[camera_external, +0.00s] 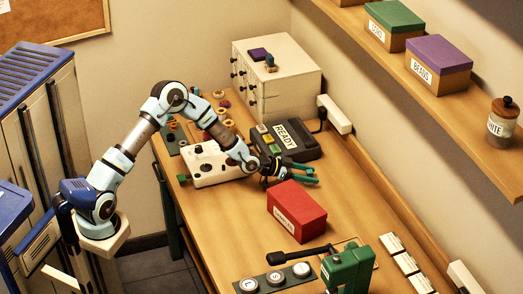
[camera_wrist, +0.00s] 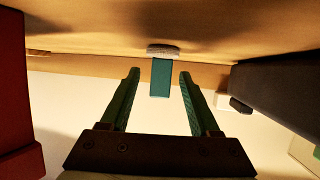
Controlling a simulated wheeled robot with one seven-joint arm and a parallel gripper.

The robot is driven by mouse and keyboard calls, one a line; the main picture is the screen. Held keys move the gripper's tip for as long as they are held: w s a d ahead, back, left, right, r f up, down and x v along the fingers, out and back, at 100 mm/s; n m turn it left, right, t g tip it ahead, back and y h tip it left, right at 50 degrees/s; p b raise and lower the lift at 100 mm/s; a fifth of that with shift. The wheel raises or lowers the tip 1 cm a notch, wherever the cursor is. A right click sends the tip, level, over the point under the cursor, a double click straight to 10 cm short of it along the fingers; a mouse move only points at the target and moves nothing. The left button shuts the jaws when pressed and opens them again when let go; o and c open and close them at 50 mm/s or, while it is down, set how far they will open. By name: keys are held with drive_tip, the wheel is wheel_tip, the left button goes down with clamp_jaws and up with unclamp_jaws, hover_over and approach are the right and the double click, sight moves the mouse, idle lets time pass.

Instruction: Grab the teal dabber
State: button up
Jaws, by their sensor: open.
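The teal dabber (camera_wrist: 160,78) shows in the wrist view as a narrow teal block with a grey end against the wooden table top. That view is upside down, with the table at the top. The dabber appears between the two fingers of my gripper (camera_wrist: 160,85), near or just past their tips; clear gaps show on both sides. My gripper is open and empty. In the outside view my gripper (camera_external: 312,175) is low over the table, between the red box and the black device. I cannot tell the dabber from the green fingers there.
A red box (camera_external: 297,210) stands on the near side of my gripper, and a black device marked READY (camera_external: 292,140) on the far side. A white drawer cabinet (camera_external: 285,85) stands at the back. A green tool (camera_external: 349,268) is at the front. Bare table (camera_external: 235,222) lies left of the red box.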

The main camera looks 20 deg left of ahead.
clamp_jaws()
idle(0.6)
